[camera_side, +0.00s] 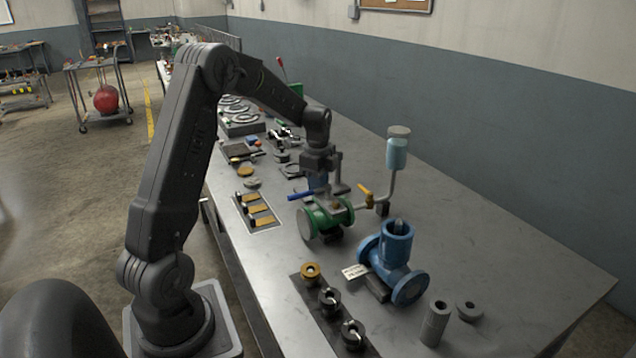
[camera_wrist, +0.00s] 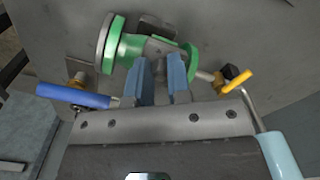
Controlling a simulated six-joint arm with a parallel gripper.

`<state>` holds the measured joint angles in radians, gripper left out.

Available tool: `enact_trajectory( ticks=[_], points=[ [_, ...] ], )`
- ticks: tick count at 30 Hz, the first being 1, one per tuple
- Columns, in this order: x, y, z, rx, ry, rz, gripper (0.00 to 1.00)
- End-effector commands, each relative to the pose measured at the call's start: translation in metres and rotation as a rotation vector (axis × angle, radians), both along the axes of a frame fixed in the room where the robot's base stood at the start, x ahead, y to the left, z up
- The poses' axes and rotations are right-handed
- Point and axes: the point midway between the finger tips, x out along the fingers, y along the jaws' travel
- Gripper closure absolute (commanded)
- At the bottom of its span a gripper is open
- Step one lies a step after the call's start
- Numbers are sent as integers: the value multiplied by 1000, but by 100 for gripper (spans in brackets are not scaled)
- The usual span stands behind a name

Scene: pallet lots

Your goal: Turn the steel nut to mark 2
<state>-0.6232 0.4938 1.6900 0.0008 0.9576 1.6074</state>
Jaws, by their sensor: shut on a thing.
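The green valve (camera_side: 322,221) stands on the steel bench, with a blue lever (camera_side: 300,196) on its left and a yellow lever (camera_side: 366,191) on its right. My gripper (camera_side: 318,188) points down at the top of this valve. In the wrist view, the blue-grey fingers of my gripper (camera_wrist: 161,70) are close together over the green valve (camera_wrist: 135,46), with a narrow gap between them. They are shut on what appears to be the steel nut, which the fingers hide almost entirely. I cannot make out mark 2 or any other mark.
A blue flanged valve (camera_side: 393,255) stands in front, to the right. A pipe with a light-blue cup (camera_side: 397,150) rises beside the green valve. A dark strip (camera_side: 318,309) holds several rings. Grey cylinders (camera_side: 435,322) stand near the front edge. The bench's right side is clear.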

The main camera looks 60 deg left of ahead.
Motion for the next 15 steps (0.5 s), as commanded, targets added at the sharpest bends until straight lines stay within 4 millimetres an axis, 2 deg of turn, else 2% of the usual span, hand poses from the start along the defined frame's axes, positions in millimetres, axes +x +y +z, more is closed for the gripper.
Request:
enact_trajectory(
  ticks=[5,15],
  points=[
    [0,0,0,0,0,41,100],
    [-1,-1,1,0,-2,270,100]
  ],
)
